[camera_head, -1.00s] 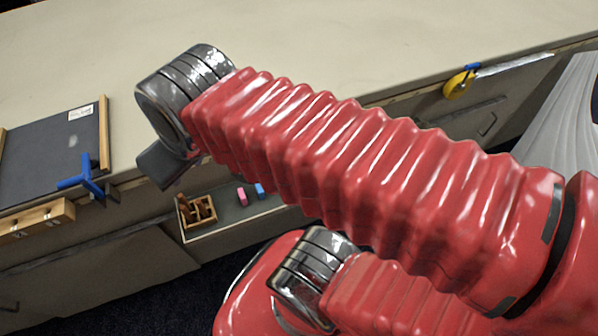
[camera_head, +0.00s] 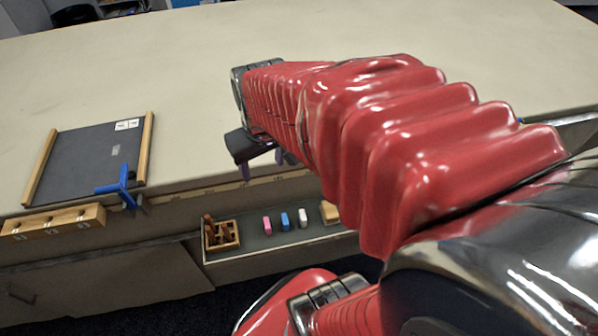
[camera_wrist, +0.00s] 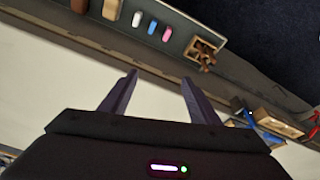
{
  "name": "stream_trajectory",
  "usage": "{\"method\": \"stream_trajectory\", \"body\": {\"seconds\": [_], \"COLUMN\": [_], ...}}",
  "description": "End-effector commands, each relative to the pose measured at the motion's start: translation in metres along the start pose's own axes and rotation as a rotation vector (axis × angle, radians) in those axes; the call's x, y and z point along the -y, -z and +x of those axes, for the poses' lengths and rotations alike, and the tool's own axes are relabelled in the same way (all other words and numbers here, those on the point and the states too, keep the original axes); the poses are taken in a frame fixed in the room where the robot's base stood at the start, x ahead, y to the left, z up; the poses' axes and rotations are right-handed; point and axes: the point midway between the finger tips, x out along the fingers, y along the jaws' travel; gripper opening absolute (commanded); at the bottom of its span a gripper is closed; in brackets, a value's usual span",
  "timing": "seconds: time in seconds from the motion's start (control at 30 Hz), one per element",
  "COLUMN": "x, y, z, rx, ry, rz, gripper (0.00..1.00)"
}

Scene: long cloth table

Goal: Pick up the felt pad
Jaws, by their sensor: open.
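Small blocks lie in a shallow tray (camera_head: 250,236) along the table's front: pink (camera_head: 267,223), blue (camera_head: 285,221), white (camera_head: 303,218) and tan (camera_head: 328,212). The wrist view shows them along its top, with a brownish piece (camera_wrist: 79,5) beyond the tan block, cut by the frame edge. I cannot tell for sure which piece is the felt pad. My gripper (camera_head: 260,164) is over the table's front edge, above and behind the tray. In the wrist view my gripper (camera_wrist: 159,78) has its fingers apart with nothing between them.
A wooden caddy (camera_head: 221,236) stands at the tray's left end. A dark board (camera_head: 85,160) with wooden side rails lies on the table at left, with a blue clamp (camera_head: 122,186) at the edge. The tabletop (camera_head: 180,70) behind is bare.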

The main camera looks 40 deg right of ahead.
Motion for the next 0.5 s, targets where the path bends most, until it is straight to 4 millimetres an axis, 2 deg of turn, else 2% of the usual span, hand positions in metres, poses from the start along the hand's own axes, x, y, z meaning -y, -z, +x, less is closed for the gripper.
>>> {"method": "stream_trajectory", "body": {"seconds": [0.03, 0.27, 0.5], "x": [-0.014, -0.071, -0.130], "y": [0.000, -0.006, -0.030], "z": [0.011, 0.055, 0.103], "rx": [0.025, 0.112, 0.201], "ry": [-0.006, -0.022, -0.019], "rz": [0.025, 0.114, 0.209], "gripper": [0.56, 0.56, 0.56]}}
